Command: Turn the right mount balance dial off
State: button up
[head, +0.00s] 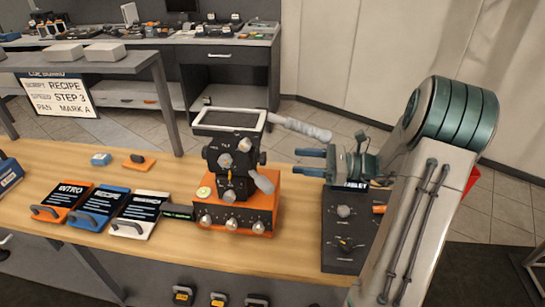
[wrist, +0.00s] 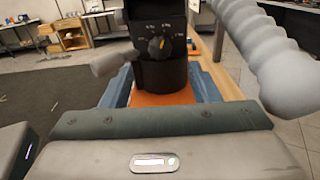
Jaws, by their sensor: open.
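The black camera mount (head: 232,160) stands on an orange base (head: 262,190) on the wooden table, with dials on its front. In the wrist view a round black dial (wrist: 153,47) is on the mount's side facing my gripper. I cannot tell for sure which dial is the right balance dial. My gripper (head: 298,162) is open and empty, right of the mount, its blue fingers pointing at it with a gap. In the wrist view the fingers (wrist: 160,82) lie on both sides of the mount's lower part.
A grey ribbed handle (head: 300,128) juts right from the mount above my fingers; it is large at the right in the wrist view (wrist: 262,60). Another grey handle (head: 263,181) sticks out at the front. A black knob panel (head: 335,225) lies below my wrist. Slates (head: 103,204) lie left.

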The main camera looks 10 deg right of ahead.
aim_at(266, 157)
jog(key=p+x, duration=0.1)
jog(key=x, duration=0.7)
jog(key=shift+a, duration=0.15)
jog(key=c, duration=1)
